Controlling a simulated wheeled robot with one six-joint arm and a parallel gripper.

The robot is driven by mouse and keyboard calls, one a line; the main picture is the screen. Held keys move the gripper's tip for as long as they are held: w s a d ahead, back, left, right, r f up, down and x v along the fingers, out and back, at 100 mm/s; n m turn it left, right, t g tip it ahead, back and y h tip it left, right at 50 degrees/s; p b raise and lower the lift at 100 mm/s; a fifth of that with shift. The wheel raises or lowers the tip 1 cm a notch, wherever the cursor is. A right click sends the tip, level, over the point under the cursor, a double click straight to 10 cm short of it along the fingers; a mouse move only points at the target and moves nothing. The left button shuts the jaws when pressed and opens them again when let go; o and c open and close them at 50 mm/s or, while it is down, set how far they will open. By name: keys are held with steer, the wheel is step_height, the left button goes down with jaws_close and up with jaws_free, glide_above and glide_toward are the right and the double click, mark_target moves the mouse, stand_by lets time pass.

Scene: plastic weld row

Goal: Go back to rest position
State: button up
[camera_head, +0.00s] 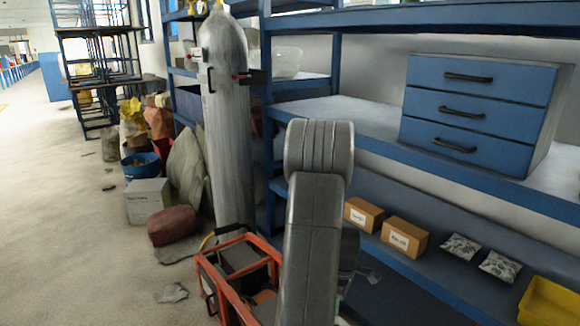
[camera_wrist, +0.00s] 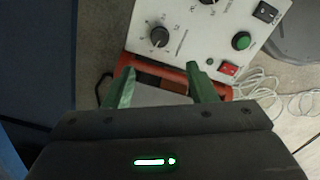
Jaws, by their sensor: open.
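My gripper (camera_wrist: 160,69) shows in the wrist view with its two green fingers spread apart and nothing between them. It is over a machine's white control panel (camera_wrist: 185,20) and an orange-red frame edge (camera_wrist: 150,78). The panel has black knobs, a green button and a red switch. I cannot tell if the fingers touch the frame. In the head view my grey arm stands upright in the lower middle, and it hides my gripper. An orange-framed machine (camera_head: 212,285) is on the floor just left of the arm, partly hidden by it.
A blue shelf rack (camera_head: 375,118) stands close on the right, holding a blue drawer unit (camera_head: 470,112), small boxes (camera_head: 404,238) and a yellow bin (camera_head: 550,303). A tall gas cylinder (camera_head: 228,130) stands behind the machine. White cables (camera_wrist: 262,88) lie on the floor.

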step_height(320, 180, down, 13)
steer(key=b, duration=0.3)
steer(key=shift+b, duration=0.3)
steer(key=shift+r+m, duration=0.15)
steer(key=shift+m, duration=0.65)
steer(key=m, duration=1.4)
steer(key=shift+b, duration=0.35)
steer(key=shift+m, duration=2.4)
steer(key=shift+r, duration=0.1)
